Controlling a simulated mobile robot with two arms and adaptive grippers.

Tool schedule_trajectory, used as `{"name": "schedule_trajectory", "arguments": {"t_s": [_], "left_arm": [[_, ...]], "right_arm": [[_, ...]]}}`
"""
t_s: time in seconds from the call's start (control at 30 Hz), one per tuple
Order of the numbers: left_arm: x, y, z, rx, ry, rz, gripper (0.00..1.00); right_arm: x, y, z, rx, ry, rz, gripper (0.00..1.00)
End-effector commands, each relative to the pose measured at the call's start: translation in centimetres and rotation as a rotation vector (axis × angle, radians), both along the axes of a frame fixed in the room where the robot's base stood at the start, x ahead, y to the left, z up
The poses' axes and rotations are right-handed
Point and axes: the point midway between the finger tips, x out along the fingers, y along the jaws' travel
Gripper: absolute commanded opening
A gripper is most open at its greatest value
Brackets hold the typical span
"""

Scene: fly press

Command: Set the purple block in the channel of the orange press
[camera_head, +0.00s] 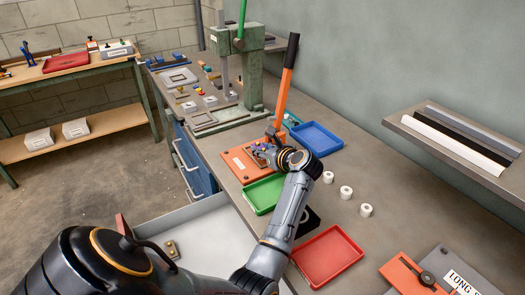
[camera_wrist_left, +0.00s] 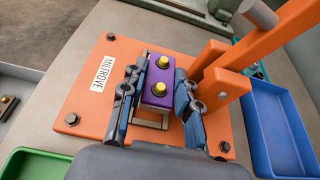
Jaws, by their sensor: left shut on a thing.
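The orange press (camera_head: 238,166) stands on the bench, with a flat bolted base and a long orange lever with a black grip, raised. In the left wrist view its base (camera_wrist_left: 85,85) carries a white label. The purple block (camera_wrist_left: 158,76), with yellow knobs on top, is between the fingers of my left gripper (camera_wrist_left: 156,92), which is shut on it over the base. Pale rails of the channel (camera_wrist_left: 150,125) show under the block's near end. I cannot tell whether the block touches the channel floor. In the head view my left gripper (camera_head: 264,152) largely hides the block.
A blue tray (camera_head: 318,139) lies right of the press, a green tray (camera_head: 263,194) in front of it, and a red tray (camera_head: 328,257) nearer. Several white rolls (camera_head: 346,192) stand on the bench. A green press (camera_head: 249,75) rises behind. The lever stands close beside my gripper.

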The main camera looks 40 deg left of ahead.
Motion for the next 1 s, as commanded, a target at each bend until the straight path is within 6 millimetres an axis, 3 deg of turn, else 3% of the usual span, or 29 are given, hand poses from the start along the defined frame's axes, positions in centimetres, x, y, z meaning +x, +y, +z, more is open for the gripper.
{"name": "schedule_trajectory", "arguments": {"t_s": [0.33, 0.9, 0.93, 1.0], "left_arm": [[0.0, 0.0, -1.2, 0.001, -0.003, 0.0, 0.0], [0.0, 0.0, -2.5, -0.002, -0.001, -0.001, 0.0], [0.0, 0.0, -2.6, -0.003, 0.0, -0.001, 0.33], [-0.1, -0.1, -2.7, -0.005, 0.002, 0.0, 0.41]], "right_arm": [[0.0, 0.1, 0.6, 0.001, 0.0, 0.0, 0.35], [0.0, -0.1, -0.8, -0.002, 0.001, -0.001, 0.35], [0.0, -0.2, -0.8, -0.002, 0.001, -0.001, 0.35], [0.0, -0.3, -0.8, -0.003, 0.0, -0.001, 0.35]]}}
